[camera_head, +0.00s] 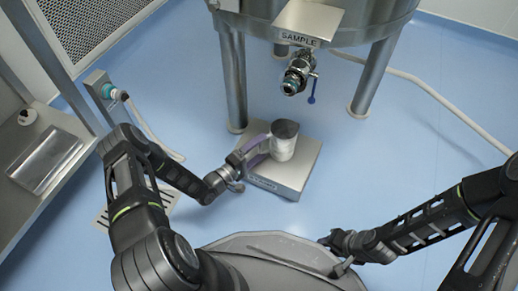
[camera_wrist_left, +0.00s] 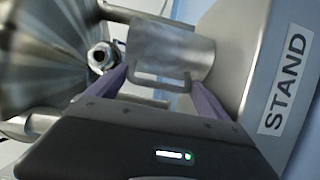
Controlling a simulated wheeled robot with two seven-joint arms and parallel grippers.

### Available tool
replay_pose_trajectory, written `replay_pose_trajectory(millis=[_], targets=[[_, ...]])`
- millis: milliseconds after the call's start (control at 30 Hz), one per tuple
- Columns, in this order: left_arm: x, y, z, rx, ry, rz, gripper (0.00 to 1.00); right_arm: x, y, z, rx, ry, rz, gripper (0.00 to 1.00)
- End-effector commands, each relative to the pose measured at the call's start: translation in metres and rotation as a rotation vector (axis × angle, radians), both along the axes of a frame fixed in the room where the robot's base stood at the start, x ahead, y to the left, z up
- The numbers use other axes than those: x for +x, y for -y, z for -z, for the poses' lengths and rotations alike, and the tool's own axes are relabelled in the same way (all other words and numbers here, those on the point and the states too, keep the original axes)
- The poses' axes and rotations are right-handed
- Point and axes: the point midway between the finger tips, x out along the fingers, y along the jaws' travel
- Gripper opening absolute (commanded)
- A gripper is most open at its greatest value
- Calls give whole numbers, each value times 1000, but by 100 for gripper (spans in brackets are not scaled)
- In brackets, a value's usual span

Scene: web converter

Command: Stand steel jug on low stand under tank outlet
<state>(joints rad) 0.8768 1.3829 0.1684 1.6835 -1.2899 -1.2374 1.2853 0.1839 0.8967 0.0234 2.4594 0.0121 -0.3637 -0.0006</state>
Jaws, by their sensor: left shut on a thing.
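The steel jug (camera_head: 284,141) is upright at the low stand (camera_head: 290,178), toward its far side. In the left wrist view the jug (camera_wrist_left: 172,48) shows its handle (camera_wrist_left: 160,82) between my fingers, and the stand (camera_wrist_left: 250,50) is at the right with a STAND label. I cannot tell whether the jug's base touches the stand. My left gripper (camera_head: 262,148) is shut on the jug's handle. The tank outlet (camera_head: 294,82) is a valve above the jug; it also shows in the left wrist view (camera_wrist_left: 101,57). My right gripper (camera_head: 336,243) is near the front, away from the jug; its jaws are unclear.
The tank (camera_head: 350,30) stands on steel legs behind the stand, with a SAMPLE plate (camera_head: 300,40) over the outlet. A blue valve lever (camera_head: 311,92) hangs beside the outlet. A steel shelf (camera_head: 50,140) is at left. Blue floor is clear right of the stand.

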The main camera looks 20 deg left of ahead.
Motion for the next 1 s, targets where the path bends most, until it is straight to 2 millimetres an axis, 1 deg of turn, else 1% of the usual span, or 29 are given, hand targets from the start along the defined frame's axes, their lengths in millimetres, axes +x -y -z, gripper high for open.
replay_pose_trajectory(millis=[100,133,200,267,567,667,767,867,1000], targets=[[1,0,2,-1,3,0,19,0,0,0,0,0,0,36],[0,0,3,0,0,0,91,0,0,0,0,0,0,36],[0,0,3,0,0,0,97,0,0,0,0,0,0,36],[0,0,3,0,0,0,100,0,0,0,0,0,0,36],[0,0,0,0,0,0,100,0,0,0,0,-1,0,36],[-7,-4,-1,0,-2,-2,100,-1,0,-4,-1,-1,0,36],[-19,-10,-3,0,-2,-1,100,-2,-1,-9,-2,-2,-1,36],[-36,-18,-3,0,-2,-3,100,-3,-1,-15,-3,-2,-2,36],[-63,-32,-4,0,-3,-2,100,-4,-1,-24,-5,-2,-2,36]])
